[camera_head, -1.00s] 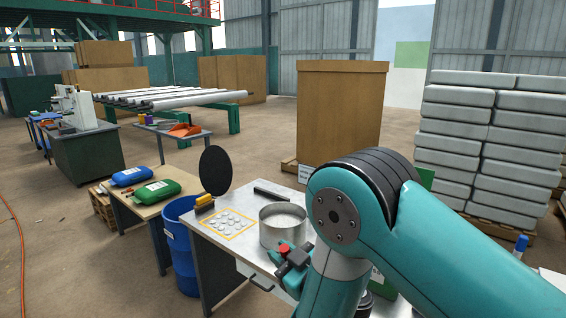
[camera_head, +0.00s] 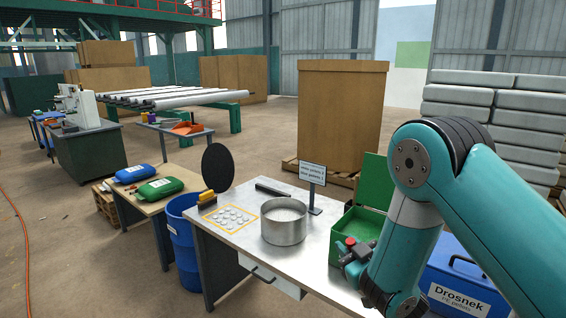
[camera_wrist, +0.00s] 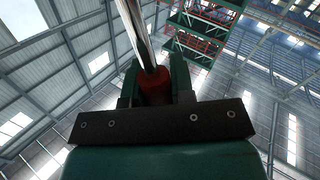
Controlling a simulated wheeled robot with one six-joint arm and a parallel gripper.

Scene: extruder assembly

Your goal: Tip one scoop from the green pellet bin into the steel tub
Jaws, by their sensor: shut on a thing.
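The steel tub (camera_head: 285,222) stands open on the metal bench, left of my gripper. The green pellet bin (camera_head: 345,240) stands at the bench's right with its lid (camera_head: 376,183) raised; its inside is mostly hidden. My gripper (camera_head: 352,254) is in front of the bin, overlapping its front in the head view. It is shut on the red handle of a scoop, whose red end (camera_head: 350,241) shows in the head view. In the wrist view the red handle (camera_wrist: 155,88) sits between the fingers with a shiny shaft above. The scoop's bowl is not clearly visible.
A small sign (camera_head: 312,175) stands between tub and bin. A blue bin labelled Drosnek (camera_head: 455,285) is at the right, partly behind my arm. A marked pad with several pale discs (camera_head: 232,217) and a black round disc (camera_head: 218,164) are left of the tub.

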